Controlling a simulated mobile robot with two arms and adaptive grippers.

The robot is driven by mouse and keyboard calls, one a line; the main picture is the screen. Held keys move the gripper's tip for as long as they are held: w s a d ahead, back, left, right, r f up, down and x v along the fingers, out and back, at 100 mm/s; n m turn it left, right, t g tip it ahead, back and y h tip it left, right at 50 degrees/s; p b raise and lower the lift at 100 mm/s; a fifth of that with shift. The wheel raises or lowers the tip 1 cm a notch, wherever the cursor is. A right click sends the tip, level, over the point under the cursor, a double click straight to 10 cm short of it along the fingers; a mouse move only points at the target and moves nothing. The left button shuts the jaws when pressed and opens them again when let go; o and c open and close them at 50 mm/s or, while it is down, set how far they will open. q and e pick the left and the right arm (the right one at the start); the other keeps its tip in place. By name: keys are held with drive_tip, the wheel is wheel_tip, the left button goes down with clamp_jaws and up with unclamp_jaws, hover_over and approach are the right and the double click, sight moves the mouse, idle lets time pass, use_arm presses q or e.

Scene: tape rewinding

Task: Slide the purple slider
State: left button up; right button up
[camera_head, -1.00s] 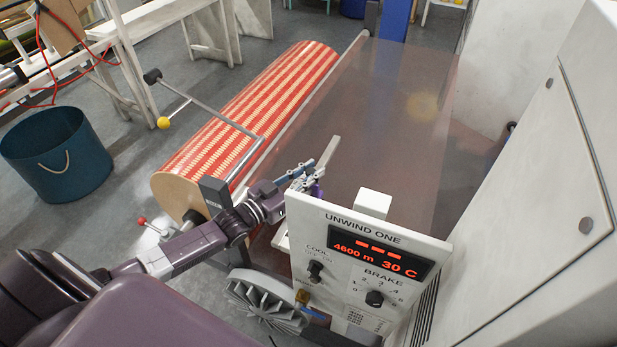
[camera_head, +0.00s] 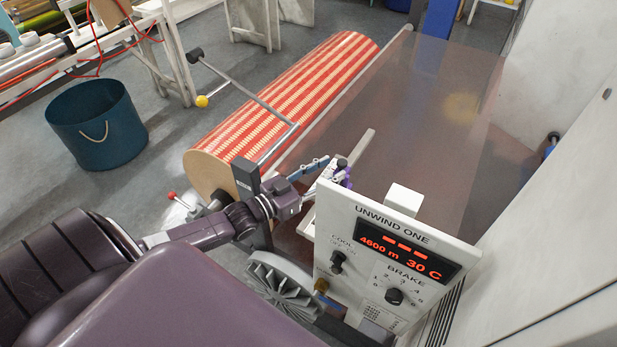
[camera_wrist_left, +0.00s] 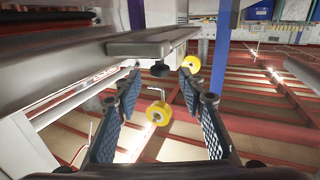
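A small purple part (camera_head: 346,181), which looks like the slider, shows just behind the top left corner of the white control panel (camera_head: 345,213). It is partly hidden by the panel and my gripper. My left gripper (camera_head: 328,169) is at this spot, very close to the purple part; I cannot tell whether they touch. In the left wrist view its two padded fingers (camera_wrist_left: 162,108) stand apart with nothing clearly held between them. A grey metal bar (camera_wrist_left: 150,41) with a dark knob lies beyond the fingertips. I cannot make out the purple part there. My right gripper is not in view.
The panel reads UNWIND ONE and has two dark knobs. A red-striped roll (camera_head: 285,105) lies behind, with a brownish sheet (camera_head: 420,110) to its right. A blue bucket (camera_head: 97,128) stands on the floor at left.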

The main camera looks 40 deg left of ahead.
use_arm(q)
drive_tip(key=v, duration=0.7)
idle(0.6)
